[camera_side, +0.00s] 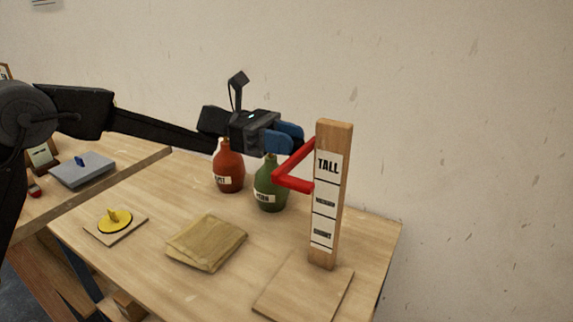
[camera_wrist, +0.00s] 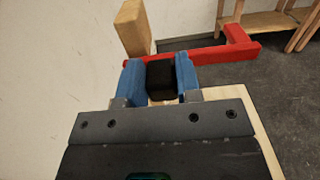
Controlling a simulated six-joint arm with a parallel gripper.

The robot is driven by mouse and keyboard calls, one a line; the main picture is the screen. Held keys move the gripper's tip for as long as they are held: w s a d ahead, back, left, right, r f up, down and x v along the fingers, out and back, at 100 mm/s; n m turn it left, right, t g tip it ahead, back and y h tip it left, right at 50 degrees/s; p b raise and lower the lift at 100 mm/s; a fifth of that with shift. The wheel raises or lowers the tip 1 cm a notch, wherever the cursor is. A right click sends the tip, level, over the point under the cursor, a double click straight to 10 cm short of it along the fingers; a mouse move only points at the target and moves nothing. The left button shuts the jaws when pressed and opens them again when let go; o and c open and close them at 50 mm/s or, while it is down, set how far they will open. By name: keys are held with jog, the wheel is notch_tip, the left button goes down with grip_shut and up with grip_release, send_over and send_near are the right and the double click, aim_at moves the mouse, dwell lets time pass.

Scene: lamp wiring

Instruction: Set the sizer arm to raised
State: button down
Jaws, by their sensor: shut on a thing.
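The sizer is an upright wooden post (camera_side: 328,220) with TALL, a middle label and SHORT down its face; the post also shows in the wrist view (camera_wrist: 132,28). Its red sizer arm (camera_side: 290,182) is bent and juts left from the post at about the TALL label's height. The red arm (camera_wrist: 215,55) crosses behind my fingertips in the wrist view. My gripper (camera_side: 287,140) is at the red arm's upper end, left of the post top. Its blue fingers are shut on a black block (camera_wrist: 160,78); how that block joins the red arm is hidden.
A red bottle (camera_side: 229,170) and a green bottle (camera_side: 268,190) stand behind and left of the post. A folded cloth (camera_side: 206,243) and a yellow dial (camera_side: 115,221) lie on the table. A grey box (camera_side: 83,170) sits at the far left.

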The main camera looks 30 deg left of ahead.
jog(key=shift+r, duration=0.8)
jog(key=shift+r, duration=0.1)
jog(key=c, duration=0.8)
grip_release()
jog(key=shift+a+f, duration=0.15)
jog(key=shift+f, duration=0.05)
jog(key=a, duration=1.3)
jog(key=shift+a, duration=0.3)
